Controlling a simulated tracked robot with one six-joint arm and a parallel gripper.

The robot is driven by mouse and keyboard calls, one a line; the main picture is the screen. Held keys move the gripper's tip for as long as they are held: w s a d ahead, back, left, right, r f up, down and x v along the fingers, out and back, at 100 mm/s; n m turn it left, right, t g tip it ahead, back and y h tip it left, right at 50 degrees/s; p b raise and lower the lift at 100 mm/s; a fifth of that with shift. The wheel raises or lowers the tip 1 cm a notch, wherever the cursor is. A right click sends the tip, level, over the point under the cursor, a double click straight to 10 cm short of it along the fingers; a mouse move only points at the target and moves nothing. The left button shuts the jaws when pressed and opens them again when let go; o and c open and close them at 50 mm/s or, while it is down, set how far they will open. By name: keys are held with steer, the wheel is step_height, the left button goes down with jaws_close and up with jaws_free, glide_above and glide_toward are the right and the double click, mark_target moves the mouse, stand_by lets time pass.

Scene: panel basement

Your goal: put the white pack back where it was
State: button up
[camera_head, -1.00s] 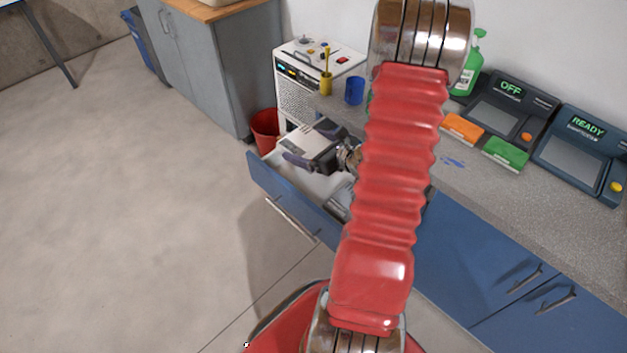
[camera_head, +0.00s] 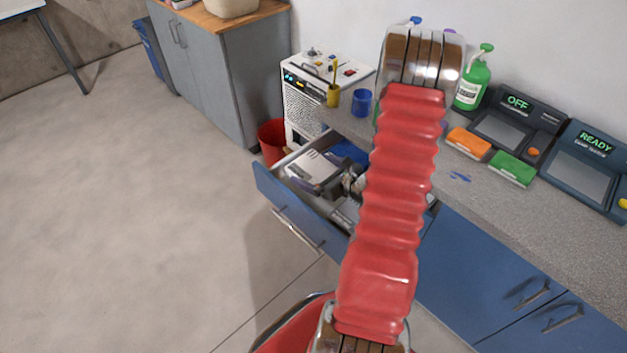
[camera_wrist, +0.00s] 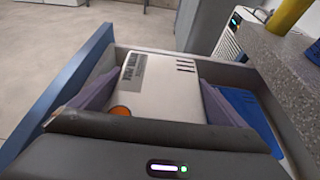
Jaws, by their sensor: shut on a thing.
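The white pack (camera_wrist: 160,88) is a flat white box with a grey label, dark slots and an orange spot. It is between the two purple-grey fingers of my gripper (camera_wrist: 150,98), which is shut on it. In the head view the pack (camera_head: 314,166) and my gripper (camera_head: 322,178) are inside the open blue-fronted drawer (camera_head: 290,209). The drawer's blue front also shows in the wrist view (camera_wrist: 62,88). I cannot tell whether the pack touches the drawer floor. My red arm hides part of the drawer.
A blue item (camera_wrist: 243,108) lies in the drawer right of the pack. A red bin (camera_head: 272,140) stands beyond the drawer. The counter above holds a yellow cup (camera_head: 333,96), a blue cup (camera_head: 362,102), a green bottle (camera_head: 473,82) and two devices. Floor at left is clear.

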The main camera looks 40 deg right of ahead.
stand_by(0.3)
steer(key=shift+f, duration=2.05)
steer(key=shift+f, duration=0.65)
steer(key=o, duration=1.1)
steer(key=shift+a, duration=0.1)
steer(key=shift+o, duration=0.4)
steer(key=shift+s+f, duration=0.1)
steer(key=shift+r, duration=0.7)
steer(key=v, duration=1.2)
